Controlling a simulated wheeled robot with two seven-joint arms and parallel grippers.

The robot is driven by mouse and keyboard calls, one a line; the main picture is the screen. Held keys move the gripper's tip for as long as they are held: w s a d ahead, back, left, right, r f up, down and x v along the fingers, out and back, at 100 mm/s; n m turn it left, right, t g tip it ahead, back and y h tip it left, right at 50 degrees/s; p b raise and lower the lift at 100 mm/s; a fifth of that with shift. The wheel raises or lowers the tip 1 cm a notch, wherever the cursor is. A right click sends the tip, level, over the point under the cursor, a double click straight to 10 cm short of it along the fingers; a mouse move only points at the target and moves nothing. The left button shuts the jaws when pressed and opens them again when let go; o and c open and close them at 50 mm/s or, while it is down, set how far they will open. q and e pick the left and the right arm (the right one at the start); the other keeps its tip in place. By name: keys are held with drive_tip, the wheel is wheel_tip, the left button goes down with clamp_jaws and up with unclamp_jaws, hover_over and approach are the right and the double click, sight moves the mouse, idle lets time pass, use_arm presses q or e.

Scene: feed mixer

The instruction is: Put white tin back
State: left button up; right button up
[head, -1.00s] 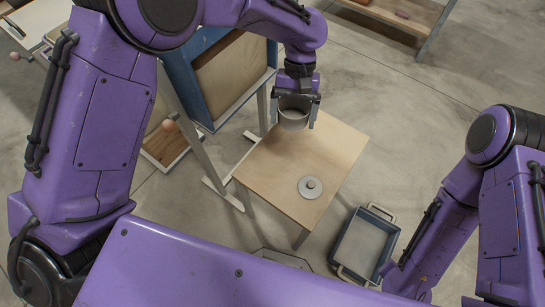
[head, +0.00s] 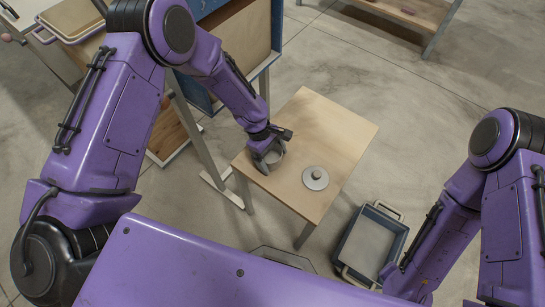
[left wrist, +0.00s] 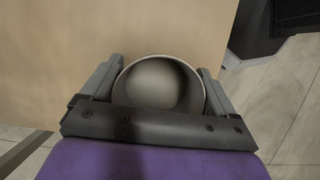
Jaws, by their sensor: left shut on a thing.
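The white tin (head: 275,156) is an open, round, pale container between the fingers of my left gripper (head: 268,158), over the left part of the small wooden table (head: 335,127). In the left wrist view, the tin's open mouth (left wrist: 158,84) faces the camera, and one gripper finger lies along each side. My left gripper is shut on it. I cannot tell whether the tin's bottom touches the tabletop. A round grey lid with a knob (head: 316,178) lies on the table, to the right of the tin and apart from it. My right gripper is out of view.
A blue-framed cabinet (head: 276,25) stands behind and left of the table. A blue-grey tray with handles (head: 367,246) rests on the floor right of the table. A wooden shelf (head: 410,10) is at the top right. The table's far right part is bare.

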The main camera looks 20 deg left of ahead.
use_arm(q)
drive_tip(key=shift+w+f, duration=0.15)
drive_tip(key=shift+f, duration=0.15)
drive_tip(key=o, duration=0.9)
drive_tip(key=shift+f, duration=0.15)
drive_tip(key=v, duration=1.2)
drive_tip(key=shift+r, duration=0.25)
